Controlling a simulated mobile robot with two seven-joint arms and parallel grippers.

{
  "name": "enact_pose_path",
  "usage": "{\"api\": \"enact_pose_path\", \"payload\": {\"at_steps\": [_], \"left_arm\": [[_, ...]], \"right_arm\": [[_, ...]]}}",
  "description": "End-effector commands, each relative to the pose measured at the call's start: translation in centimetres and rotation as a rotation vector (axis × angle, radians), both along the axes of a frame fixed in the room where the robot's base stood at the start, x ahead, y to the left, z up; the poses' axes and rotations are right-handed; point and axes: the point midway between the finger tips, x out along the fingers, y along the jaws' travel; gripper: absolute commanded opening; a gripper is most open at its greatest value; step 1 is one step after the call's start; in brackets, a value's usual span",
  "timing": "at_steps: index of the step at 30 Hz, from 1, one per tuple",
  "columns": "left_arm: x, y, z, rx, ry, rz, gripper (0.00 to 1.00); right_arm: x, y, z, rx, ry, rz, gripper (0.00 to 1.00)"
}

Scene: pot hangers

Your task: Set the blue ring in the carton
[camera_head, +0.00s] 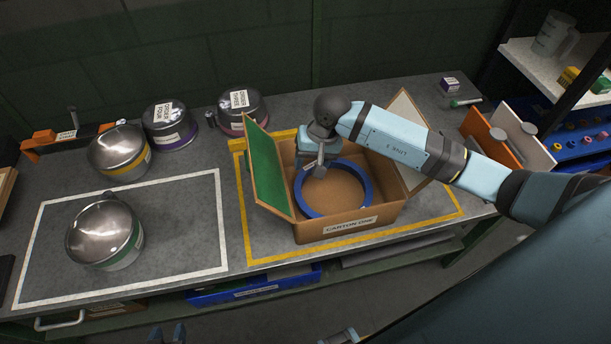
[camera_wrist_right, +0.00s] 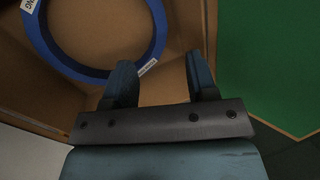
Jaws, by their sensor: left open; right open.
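The blue ring (camera_head: 370,186) lies inside the open carton (camera_head: 375,218), labelled CARTON ONE, which stands in the yellow-outlined area. The ring looks roughly level; the brown carton bottom shows through it. My right gripper (camera_head: 317,168) is over the carton's back left part, pointing down beside the ring's rim. In the right wrist view its fingers (camera_wrist_right: 160,80) are apart with nothing between them, and the ring (camera_wrist_right: 95,72) is just beyond the left finger. I cannot tell whether they touch. My left gripper (camera_head: 167,334) shows only its tips at the bottom edge, apart and empty.
The carton's green-faced flap (camera_head: 266,165) stands up on the left; another flap (camera_head: 405,115) stands at the right. A lidded pot (camera_head: 105,232) stands in the white-outlined area. Several more pots line the back left. Upright panels (camera_head: 490,138) stand at the bench's right end.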

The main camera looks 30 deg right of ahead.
Motion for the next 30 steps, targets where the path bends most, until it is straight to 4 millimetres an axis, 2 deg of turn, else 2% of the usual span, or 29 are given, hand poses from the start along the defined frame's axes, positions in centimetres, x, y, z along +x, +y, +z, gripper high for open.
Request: {"api": "enact_pose_path", "payload": {"at_steps": [3,9,30], "left_arm": [[0.0,0.0,-0.6,0.001,0.002,0.0,0.43],[0.0,0.0,-0.8,0.002,0.003,-0.001,0.43],[0.4,0.0,-0.4,0.001,-0.009,-0.001,0.43]], "right_arm": [[-0.1,-0.6,1.9,-0.002,-0.003,0.001,0.52],[-0.2,-0.9,3.6,-0.001,0.0,0.001,0.52],[-0.3,-0.9,3.8,-0.001,0.001,0.0,0.52]]}}
